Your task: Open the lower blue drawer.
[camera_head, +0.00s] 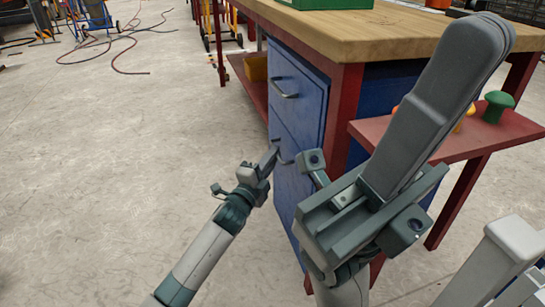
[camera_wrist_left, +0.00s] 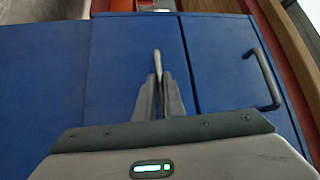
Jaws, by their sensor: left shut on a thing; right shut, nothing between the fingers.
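The lower blue drawer (camera_head: 286,190) is in the left front of the workbench, below the upper blue drawer (camera_head: 292,65) with its bar handle (camera_head: 285,92). My left gripper (camera_head: 275,150) is at the lower drawer's handle (camera_head: 285,160). In the left wrist view its fingers (camera_wrist_left: 158,85) are shut on that handle (camera_wrist_left: 156,58), seen nearly end-on. The lower drawer front (camera_wrist_left: 130,55) looks about flush with the upper one; a small gap cannot be judged. My right gripper (camera_head: 487,35) is shut and empty, large in the foreground, hiding part of the bench.
The wooden bench top (camera_head: 350,30) has dark red legs and carries a green box (camera_head: 325,3). A red side shelf (camera_head: 490,140) holds a green knob-shaped object (camera_head: 497,106). Floor (camera_head: 110,150) to the left is clear; red hoses (camera_head: 120,45) lie farther back.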

